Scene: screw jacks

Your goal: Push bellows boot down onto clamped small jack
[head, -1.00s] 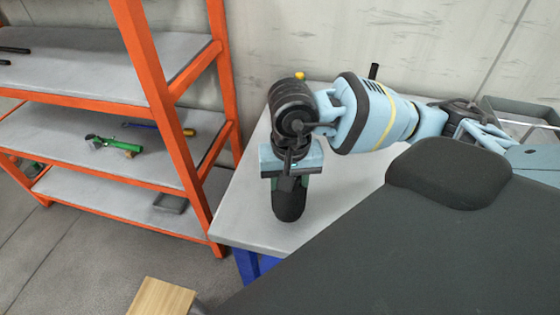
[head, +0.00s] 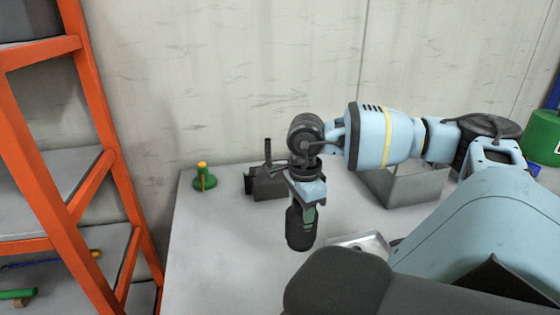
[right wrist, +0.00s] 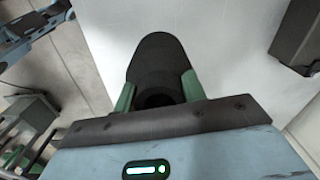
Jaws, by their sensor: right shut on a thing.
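My right gripper (head: 305,200) is shut on the black bellows boot (head: 301,228), which hangs below it above the grey table. In the right wrist view, the boot (right wrist: 158,62) sits between the green finger pads, with a round opening at its near end. A small green jack with a yellow top (head: 204,178) stands upright at the table's back left. It stands left of a dark vise (head: 268,184); I see no jaws around it. The boot is right of and nearer than both, apart from the jack. A light-blue part of mine, perhaps the left gripper, shows at the right wrist view's upper left; its jaws are unclear.
The vise handle sticks up behind the vise. A grey bin (head: 405,187) stands to the right, and a metal tray (head: 362,243) lies near my arm. A green container (head: 542,138) is at far right. An orange shelf rack (head: 110,190) stands left of the table. The table's front left is clear.

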